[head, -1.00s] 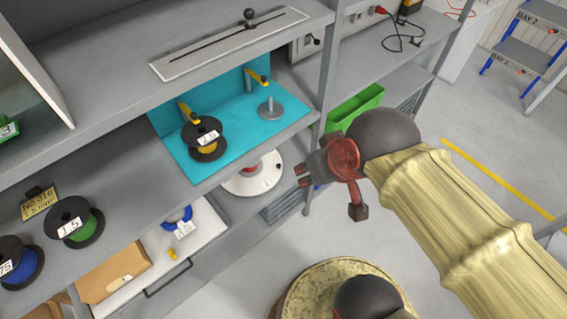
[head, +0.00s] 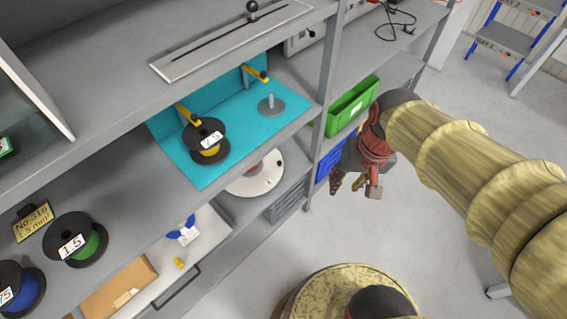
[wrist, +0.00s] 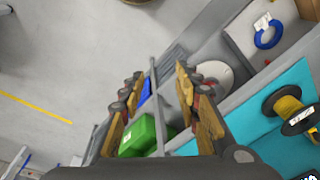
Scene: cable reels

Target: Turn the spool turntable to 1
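The spool turntable, a white round disc (head: 262,180) with a reddish part near its middle, sits on the lower shelf under the turquoise mat. The upper shelf's edge hides its back part, and its markings are too small to read surely. It also shows partly in the wrist view (wrist: 222,72), beyond the right finger. My gripper (head: 347,184) is in the air to the right of the turntable, beyond the shelf post and apart from it. In the wrist view my gripper's fingers (wrist: 158,76) are spread wide with nothing between them.
The shelf post (head: 320,120) stands between my gripper and the turntable. A green bin (head: 352,106) and a blue bin (head: 327,163) are close by my gripper. A yellow spool (head: 207,142) stands on the turquoise mat (head: 235,120). The floor at right is open.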

